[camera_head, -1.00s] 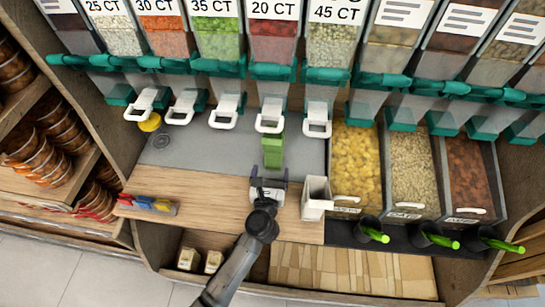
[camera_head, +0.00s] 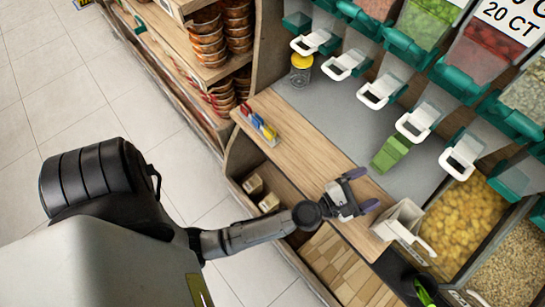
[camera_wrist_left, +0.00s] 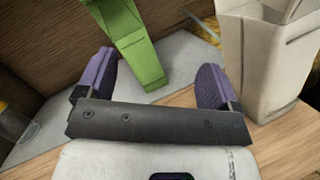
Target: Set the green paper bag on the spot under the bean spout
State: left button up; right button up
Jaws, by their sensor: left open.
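The green paper bag (camera_head: 389,153) stands on the grey counter surface (camera_head: 345,118), just in front of the white spout handle (camera_head: 418,120) of the 20 CT bin. Whether it sits exactly under that spout I cannot tell. My left gripper (camera_head: 364,190) is open and empty over the wooden front part of the counter, apart from the bag on its near side. In the left wrist view the bag (camera_wrist_left: 132,42) shows beyond and between the open purple fingers of the gripper (camera_wrist_left: 155,72). My right gripper is not in view.
A white open container (camera_head: 400,222) stands right of my left gripper; it is close to the right finger in the wrist view (camera_wrist_left: 262,60). Coloured clips (camera_head: 259,125) lie on the counter's left end. A yellow-lidded jar (camera_head: 301,68) stands under the leftmost spout. The counter between is clear.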

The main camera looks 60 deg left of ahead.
pick_arm(q)
jog(key=s+d+m+g+h, duration=0.1)
jog(key=s+m+h, duration=0.1)
jog(key=m, duration=0.2)
jog(key=s+d+m+g+h, duration=0.1)
jog(key=s+m+h, duration=0.1)
jog(key=m, duration=0.2)
jog(key=s+d+m+g+h, duration=0.1)
jog(key=s+m+h, duration=0.1)
jog(key=m, duration=0.3)
jog(key=shift+d+f+h, duration=0.1)
jog(key=shift+f+h, duration=0.25)
jog(key=shift+h, duration=0.25)
jog(key=s+a+f+m+g+y, duration=0.4)
jog(key=s+a+m+g, duration=0.2)
jog(key=s+m, duration=0.2)
jog(key=s+a+f+m+g+y, duration=0.4)
jog(key=s+m, duration=0.5)
jog(key=s, duration=0.3)
jog(key=a+f+g, duration=0.1)
jog(key=a+g, duration=0.1)
jog(key=g, duration=0.1)
jog(key=shift+s+a+f+m+g, duration=0.15)
jog(key=shift+a+f+m+g, duration=0.05)
jog(key=shift+f+m+g, duration=0.1)
